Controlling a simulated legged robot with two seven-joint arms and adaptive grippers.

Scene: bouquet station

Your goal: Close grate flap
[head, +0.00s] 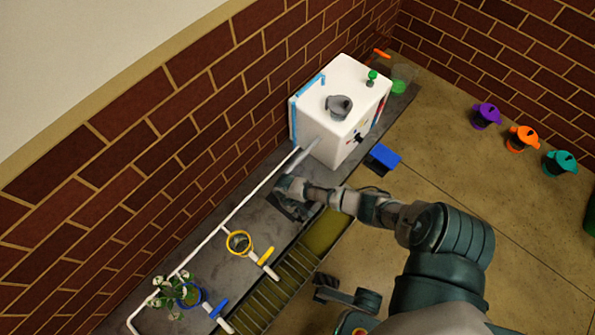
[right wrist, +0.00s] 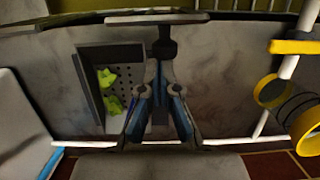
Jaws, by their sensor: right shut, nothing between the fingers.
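My right gripper (head: 287,190) reaches over the grey counter strip, just in front of the white machine. In the right wrist view its fingers (right wrist: 161,92) are shut and empty. Beside them is an uncovered dark recess (right wrist: 95,88) with a perforated floor (right wrist: 126,88) and green scraps (right wrist: 108,78) inside. A grey bar (right wrist: 155,18) with a dark post (right wrist: 166,48) lies beyond the fingertips; I cannot tell whether it is part of the grate flap. Contact with it is unclear. In the head view my arm partly hides this area.
The white machine (head: 345,100) stands at the strip's far end, with a blue block (head: 384,157) nearby. A yellow ring (head: 239,243) and a plant (head: 182,290) stand along the strip. A white pipe (head: 245,197) runs along the brick wall. Purple (head: 486,116), orange (head: 522,138) and teal (head: 559,163) pots stand right.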

